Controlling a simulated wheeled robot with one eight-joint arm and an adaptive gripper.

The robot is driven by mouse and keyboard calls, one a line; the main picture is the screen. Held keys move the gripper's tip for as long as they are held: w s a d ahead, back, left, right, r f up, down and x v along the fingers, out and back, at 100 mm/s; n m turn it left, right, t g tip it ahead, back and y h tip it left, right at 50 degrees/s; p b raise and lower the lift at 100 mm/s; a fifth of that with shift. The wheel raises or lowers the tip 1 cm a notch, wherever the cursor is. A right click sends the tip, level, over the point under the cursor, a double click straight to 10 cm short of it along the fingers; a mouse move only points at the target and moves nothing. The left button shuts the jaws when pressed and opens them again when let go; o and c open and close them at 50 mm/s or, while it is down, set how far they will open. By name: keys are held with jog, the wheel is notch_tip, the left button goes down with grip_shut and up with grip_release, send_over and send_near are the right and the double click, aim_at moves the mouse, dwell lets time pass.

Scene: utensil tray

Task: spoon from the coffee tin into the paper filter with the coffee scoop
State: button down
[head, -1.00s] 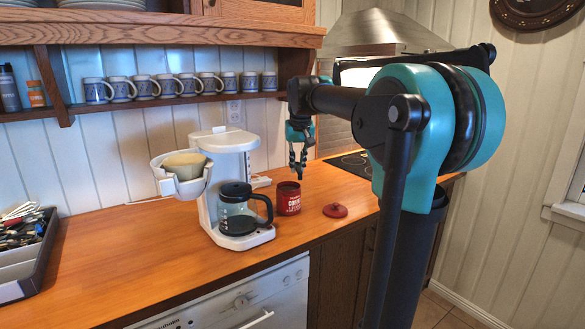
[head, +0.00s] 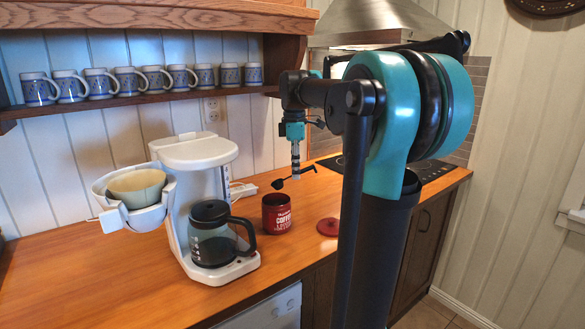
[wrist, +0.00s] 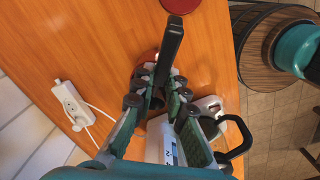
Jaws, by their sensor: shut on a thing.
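The red coffee tin (head: 277,213) stands open on the counter, right of the coffee maker; its contents are hidden. My gripper (head: 296,170) is above and slightly right of the tin. It is shut on the black coffee scoop (head: 280,184), which is clear of the tin's rim. In the wrist view the black handle (wrist: 171,45) sticks out between the fingers (wrist: 160,98), with a bit of the tin behind. I cannot tell whether the scoop holds coffee. The cream paper filter (head: 137,186) sits in the coffee maker's swung-out white basket, at the left.
The white coffee maker (head: 193,151) with its glass carafe (head: 210,240) stands between the filter and the tin. The red lid (head: 328,227) lies right of the tin. A white power strip (wrist: 70,100) lies behind. Mugs (head: 130,80) line the shelf above.

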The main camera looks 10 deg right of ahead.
jog(key=shift+w+a+f+g+h, duration=0.15)
jog(key=shift+w+a+f+h, duration=0.05)
jog(key=shift+a+f+h, duration=0.6)
jog(key=shift+w+a+f+g+h, duration=0.15)
jog(key=shift+a+f+h, duration=0.4)
jog(key=shift+f+h, duration=0.35)
jog(key=shift+a, duration=0.3)
jog(key=shift+s+d+r+y, duration=0.1)
jog(key=shift+d+r+y, duration=0.5)
jog(key=shift+y, duration=0.1)
jog(key=shift+s+d+r+t+y, duration=0.1)
jog(key=shift+d+r+t+y, duration=0.1)
jog(key=shift+d+r+y, duration=0.45)
jog(key=shift+s+d+r+t+y, duration=0.1)
jog(key=shift+d+r+t+y, duration=0.15)
jog(key=shift+y, duration=0.8)
jog(key=shift+f, duration=0.1)
